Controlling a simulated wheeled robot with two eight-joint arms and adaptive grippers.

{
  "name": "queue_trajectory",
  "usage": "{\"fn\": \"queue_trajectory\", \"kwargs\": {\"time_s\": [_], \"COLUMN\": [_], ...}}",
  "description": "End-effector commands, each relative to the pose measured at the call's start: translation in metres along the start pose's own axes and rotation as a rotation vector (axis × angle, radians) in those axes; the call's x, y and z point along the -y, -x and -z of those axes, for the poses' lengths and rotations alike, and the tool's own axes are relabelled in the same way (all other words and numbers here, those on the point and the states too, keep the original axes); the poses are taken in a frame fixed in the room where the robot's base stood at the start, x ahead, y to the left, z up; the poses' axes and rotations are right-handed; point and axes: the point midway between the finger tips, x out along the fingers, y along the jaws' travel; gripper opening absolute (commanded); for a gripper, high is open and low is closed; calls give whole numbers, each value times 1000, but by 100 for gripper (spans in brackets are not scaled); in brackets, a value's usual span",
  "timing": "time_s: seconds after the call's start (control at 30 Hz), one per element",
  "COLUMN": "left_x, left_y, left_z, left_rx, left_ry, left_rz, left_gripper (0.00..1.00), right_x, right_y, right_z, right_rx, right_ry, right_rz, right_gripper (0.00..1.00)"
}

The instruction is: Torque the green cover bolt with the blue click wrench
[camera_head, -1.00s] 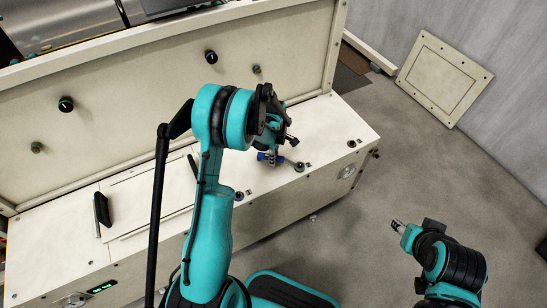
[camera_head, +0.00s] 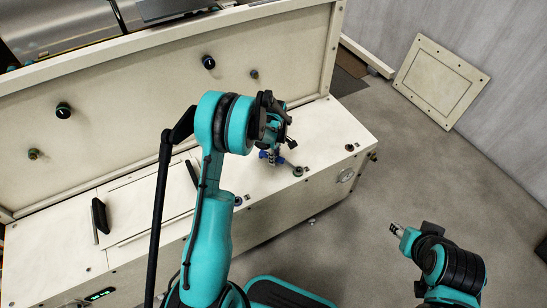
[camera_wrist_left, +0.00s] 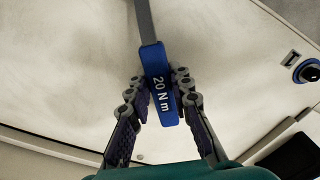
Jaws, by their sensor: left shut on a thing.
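My left gripper (camera_wrist_left: 162,100) is shut on the blue handle of the click wrench (camera_wrist_left: 159,80); the handle reads "20 Nm". Its grey shaft runs up out of the left wrist view, so its head is hidden there. In the head view the left gripper (camera_head: 274,140) is over the bench top, with bits of blue (camera_head: 280,160) showing below it. A small dark bolt (camera_head: 298,171) stands close by on the bench; another (camera_head: 350,147) near the right end looks faintly green. I cannot surely tell which is the green cover bolt. My right gripper (camera_head: 395,228) hangs over the floor.
The cream bench top (camera_head: 325,130) is mostly clear at right. A tall back panel with black knobs (camera_head: 63,110) rises behind it. A black handle (camera_head: 100,215) stands at left. A loose panel (camera_head: 440,80) leans against the wall.

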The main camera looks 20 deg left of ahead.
Motion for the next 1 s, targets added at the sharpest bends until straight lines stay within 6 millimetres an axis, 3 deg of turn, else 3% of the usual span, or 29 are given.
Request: {"fn": "queue_trajectory", "kwargs": {"time_s": [0.43, 1.0], "left_x": [1, 1], "left_y": [14, 58], "left_z": [1, 2], "left_rx": [-2, -3], "left_ry": [3, 3], "left_rz": [1, 1], "left_gripper": [0, 0], "right_x": [0, 0], "right_y": [6, 28], "right_z": [4, 20], "right_rx": [0, 0], "right_ry": [0, 0], "right_rz": [0, 0], "right_gripper": [40, 40]}}
